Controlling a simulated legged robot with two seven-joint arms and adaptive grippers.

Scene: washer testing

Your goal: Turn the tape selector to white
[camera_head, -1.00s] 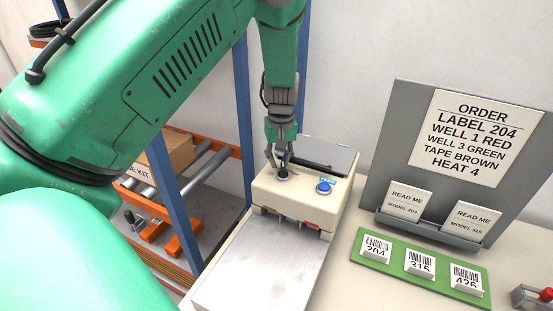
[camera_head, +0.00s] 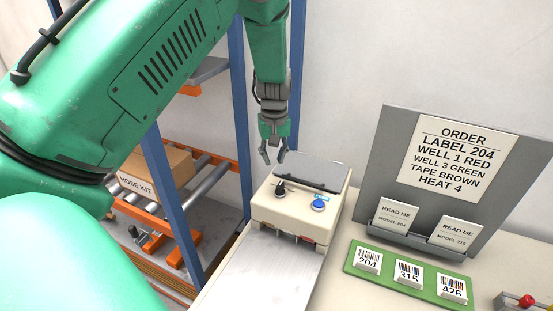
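The tape machine (camera_head: 297,212) is a cream box on the bench with a grey flat top part behind. A black selector knob (camera_head: 280,189) stands on its top at the left, and a blue round button (camera_head: 318,205) is to the right of it. The markings around the knob are too small to read. My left gripper (camera_head: 273,159) hangs above and just behind the knob, fingers apart, empty and clear of it. My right gripper is not in view.
A metal plate (camera_head: 262,272) extends in front of the machine. At right stand an order board (camera_head: 398,150), two READ ME cards and a green tray (camera_head: 412,286) with label blocks. A blue rack post (camera_head: 175,200) and shelf with a box (camera_head: 155,170) are at left.

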